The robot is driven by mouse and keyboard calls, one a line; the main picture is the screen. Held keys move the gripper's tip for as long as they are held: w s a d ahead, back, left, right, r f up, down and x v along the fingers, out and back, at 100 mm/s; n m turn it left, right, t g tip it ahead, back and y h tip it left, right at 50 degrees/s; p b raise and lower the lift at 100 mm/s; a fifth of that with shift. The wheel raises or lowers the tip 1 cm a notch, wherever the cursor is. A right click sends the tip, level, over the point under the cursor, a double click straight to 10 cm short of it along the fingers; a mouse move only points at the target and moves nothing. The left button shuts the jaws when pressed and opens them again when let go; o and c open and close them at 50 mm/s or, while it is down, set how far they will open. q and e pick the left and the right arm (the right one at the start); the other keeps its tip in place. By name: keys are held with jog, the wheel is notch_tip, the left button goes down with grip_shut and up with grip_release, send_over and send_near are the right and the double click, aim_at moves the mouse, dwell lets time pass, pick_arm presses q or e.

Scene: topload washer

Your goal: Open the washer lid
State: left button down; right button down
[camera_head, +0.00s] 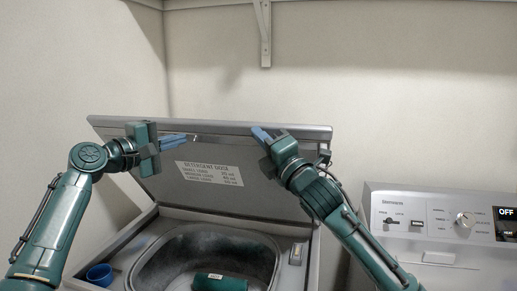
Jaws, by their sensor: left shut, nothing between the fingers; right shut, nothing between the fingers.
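The washer lid (240,155) stands raised and tilted up behind the washer opening, its inner face with a white detergent label turned toward me. The washer drum opening (165,265) shows below it. My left gripper (184,140) is shut and empty in front of the lid's upper left part. My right gripper (260,134) is shut and empty by the lid's upper edge, right of centre. I cannot tell whether either gripper touches the lid.
A blue cup (98,273) stands on the washer's left rim. A green cylindrical thing (220,283) lies in the drum. A second machine with a control panel (430,218) stands to the right. A shelf bracket (265,35) is on the back wall above the lid.

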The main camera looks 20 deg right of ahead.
pick_arm(q)
jog(key=c, duration=2.1)
grip_release()
jog(key=o, duration=0.8)
jog(key=shift+a, duration=0.1)
